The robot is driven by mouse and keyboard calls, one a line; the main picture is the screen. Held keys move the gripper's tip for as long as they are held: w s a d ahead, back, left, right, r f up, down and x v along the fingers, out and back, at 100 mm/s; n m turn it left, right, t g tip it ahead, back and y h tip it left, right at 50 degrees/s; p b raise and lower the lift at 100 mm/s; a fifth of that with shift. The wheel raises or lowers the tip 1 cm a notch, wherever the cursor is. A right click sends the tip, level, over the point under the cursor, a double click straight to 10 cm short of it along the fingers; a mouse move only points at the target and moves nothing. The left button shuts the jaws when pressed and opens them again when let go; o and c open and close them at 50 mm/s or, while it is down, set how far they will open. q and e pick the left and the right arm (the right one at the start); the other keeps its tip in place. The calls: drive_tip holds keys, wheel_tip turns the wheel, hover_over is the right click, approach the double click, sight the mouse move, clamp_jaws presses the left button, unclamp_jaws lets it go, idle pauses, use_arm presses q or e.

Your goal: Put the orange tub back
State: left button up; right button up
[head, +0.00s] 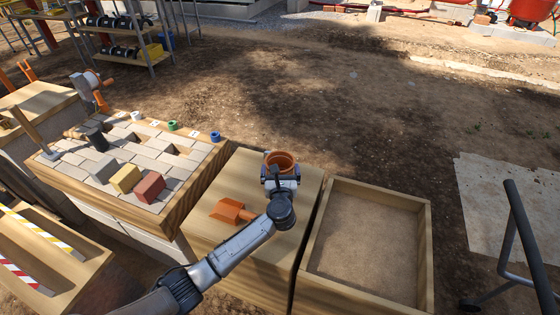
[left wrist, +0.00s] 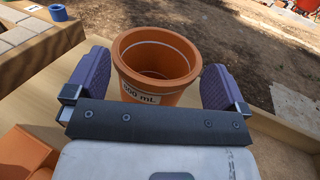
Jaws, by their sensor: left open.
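The orange tub (head: 281,160) stands upright near the far edge of the wooden box top (head: 296,205) in the head view. Small gaps seem to show between fingers and tub; I cannot tell whether either touches. The tub's lower part is hidden behind the gripper. My right gripper is in neither view.
An orange scoop (head: 232,211) lies left of my arm on the same box top. A sand-filled wooden tray (head: 370,235) is at right. A paver-topped table (head: 130,160) at left holds coloured blocks, a mallet and small cups. A dark metal handle (head: 518,215) stands far right.

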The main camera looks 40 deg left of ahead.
use_arm(q)
drive_tip(key=s+d+r+m+t+h+p, duration=0.1)
drive_tip(key=s+d+r+m+t+h, duration=0.1)
drive_tip(key=s+d+m+t+h, duration=0.5)
drive_tip(key=s+d+r+m+t+h+p, duration=0.15)
drive_tip(key=s+d+m+h, duration=0.25)
drive_tip(key=d+m, duration=0.55)
drive_tip(key=s+d+f+m+g+h, duration=0.3)
drive_tip(key=s+d+m+g+h, duration=0.45)
drive_tip(key=m, duration=0.95)
drive_tip(key=s+f+m+g, duration=0.65)
drive_tip(key=s+m, duration=0.25)
drive_tip(key=s, duration=0.3)
drive_tip(key=s+a+f+m+g+y, duration=0.1)
drive_tip(key=s+a+g+y, duration=0.1)
drive_tip(key=s, duration=0.4)
drive_tip(key=s+a+f+m+g+y, duration=0.2)
drive_tip(key=s+a+y, duration=0.2)
drive_tip(key=s+a, duration=0.1)
drive_tip(key=shift+s+f+g+y+b, duration=0.25)
drive_tip(key=shift+s+g+y+b, duration=0.1)
drive_tip(key=shift+b, duration=0.05)
